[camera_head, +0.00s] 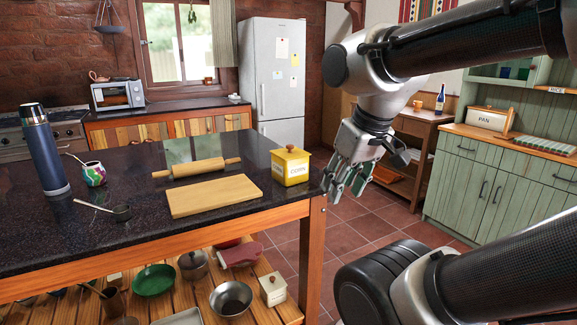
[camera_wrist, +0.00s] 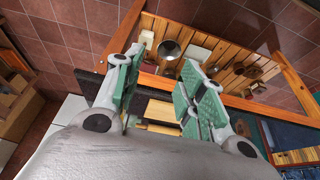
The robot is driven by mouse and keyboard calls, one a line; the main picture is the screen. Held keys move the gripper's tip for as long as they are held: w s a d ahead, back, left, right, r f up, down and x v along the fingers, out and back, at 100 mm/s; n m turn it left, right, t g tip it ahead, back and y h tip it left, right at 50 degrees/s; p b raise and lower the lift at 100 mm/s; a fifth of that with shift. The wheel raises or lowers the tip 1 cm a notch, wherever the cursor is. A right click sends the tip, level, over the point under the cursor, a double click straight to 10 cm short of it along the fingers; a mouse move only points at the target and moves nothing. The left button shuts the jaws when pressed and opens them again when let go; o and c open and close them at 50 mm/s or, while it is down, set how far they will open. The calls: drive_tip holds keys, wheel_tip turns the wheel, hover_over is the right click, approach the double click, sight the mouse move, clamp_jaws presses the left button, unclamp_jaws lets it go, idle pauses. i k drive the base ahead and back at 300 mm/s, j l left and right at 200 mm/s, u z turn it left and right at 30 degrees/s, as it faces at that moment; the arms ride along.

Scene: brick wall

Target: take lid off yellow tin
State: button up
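The yellow tin (camera_head: 291,172) stands upright near the right corner of the dark island counter, with "CORN" on its front. Its yellow lid (camera_head: 290,151), with a small knob, sits on top. My gripper (camera_head: 343,187) is to the right of the tin, past the counter's edge, pointing down and apart from the tin. In the wrist view my gripper (camera_wrist: 161,60) shows its two green-padded fingers spread with nothing held between them. I cannot make out the tin in the wrist view.
A wooden board (camera_head: 214,195) and a rolling pin (camera_head: 196,168) lie left of the tin. Pans and bowls fill the slatted shelf (camera_head: 175,304) below. Tiled floor lies right of the island.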

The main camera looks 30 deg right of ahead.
sight(290, 151)
drive_tip(key=i+l, duration=0.15)
drive_tip(key=i, duration=0.3)
drive_tip(key=i+l, duration=0.1)
drive_tip(key=i, duration=0.3)
drive_tip(key=l+z, duration=0.05)
